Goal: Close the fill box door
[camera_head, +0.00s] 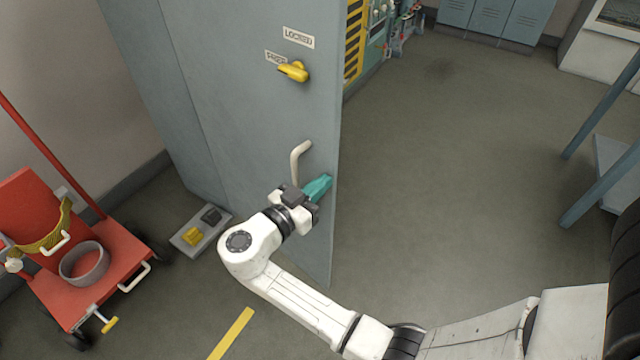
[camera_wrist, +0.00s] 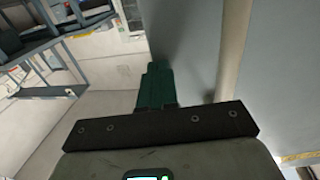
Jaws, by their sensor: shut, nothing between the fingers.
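The fill box door (camera_head: 240,110) is a tall grey-blue panel with a yellow latch knob (camera_head: 294,71), small labels including one reading LOCKED, and a pale bar handle (camera_head: 297,160). The door's right edge stands over open floor. My gripper (camera_head: 320,186) has teal fingers and is shut and empty. It is at the door's face, just below and right of the handle, near the door's free edge. In the wrist view the fingers (camera_wrist: 156,85) point along the grey door panel (camera_wrist: 190,45), with the pale handle (camera_wrist: 232,60) to their right. I cannot tell whether they touch the door.
A red cart (camera_head: 85,275) with a grey ring stands at the left. A small grey tray (camera_head: 200,230) with yellow and black pieces lies on the floor by the door. Blue lockers (camera_head: 490,18) stand at the back. Open floor (camera_head: 450,160) lies right of the door, with blue posts beyond.

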